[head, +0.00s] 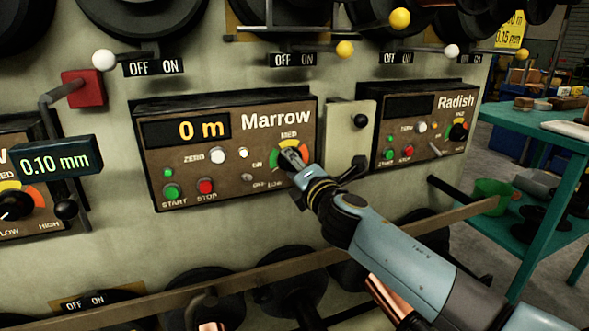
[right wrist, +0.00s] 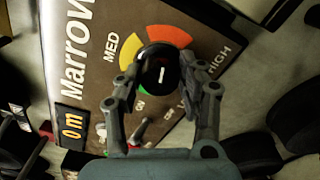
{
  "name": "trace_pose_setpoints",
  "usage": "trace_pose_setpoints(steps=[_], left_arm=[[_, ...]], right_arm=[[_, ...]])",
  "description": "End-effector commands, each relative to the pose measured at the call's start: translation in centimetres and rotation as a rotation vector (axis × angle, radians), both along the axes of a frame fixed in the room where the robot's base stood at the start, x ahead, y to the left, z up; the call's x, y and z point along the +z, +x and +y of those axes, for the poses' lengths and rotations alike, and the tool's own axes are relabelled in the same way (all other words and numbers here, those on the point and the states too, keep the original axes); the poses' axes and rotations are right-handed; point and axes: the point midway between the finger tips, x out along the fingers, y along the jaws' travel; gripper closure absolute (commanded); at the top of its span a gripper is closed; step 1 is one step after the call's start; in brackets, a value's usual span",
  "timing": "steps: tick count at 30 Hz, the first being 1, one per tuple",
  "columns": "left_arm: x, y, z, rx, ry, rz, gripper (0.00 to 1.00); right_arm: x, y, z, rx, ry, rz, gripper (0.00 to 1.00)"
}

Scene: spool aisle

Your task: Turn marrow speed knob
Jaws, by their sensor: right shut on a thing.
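The brown Marrow panel (head: 230,150) in the middle of the head view shows "0 m". Its black speed knob (right wrist: 160,74) sits at the panel's right, with a green, yellow and red dial (right wrist: 170,36) around it. A short white mark shows on the knob's face; which setting it points to is hard to tell. My right gripper (head: 291,160) is shut on the knob, one finger on each side of it in the right wrist view (right wrist: 163,85). In the head view the gripper hides the knob. My left gripper is not in view.
Start and stop buttons (head: 205,187) and a small toggle (head: 247,177) lie left of the knob. A pale box with a black ball lever (head: 360,120) and the Radish panel (head: 420,135) are to the right.

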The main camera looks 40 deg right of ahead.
Motion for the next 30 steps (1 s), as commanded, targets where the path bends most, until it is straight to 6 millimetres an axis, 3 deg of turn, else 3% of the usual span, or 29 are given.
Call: trace_pose_setpoints(steps=[23, 24, 29, 30], left_arm=[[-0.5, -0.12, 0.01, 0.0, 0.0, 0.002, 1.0], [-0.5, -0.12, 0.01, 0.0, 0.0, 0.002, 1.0], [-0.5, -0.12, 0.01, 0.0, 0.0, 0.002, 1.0], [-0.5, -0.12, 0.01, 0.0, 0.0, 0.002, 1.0]], right_arm=[[-0.18, -0.07, -0.02, 0.0, 0.102, -0.021, 0.93], [-0.18, -0.07, -0.02, 0.0, 0.102, -0.021, 0.58], [-0.12, -0.05, -0.02, -0.001, 0.102, -0.023, 0.37], [-0.11, -0.03, -0.02, -0.001, 0.102, -0.023, 0.37]])
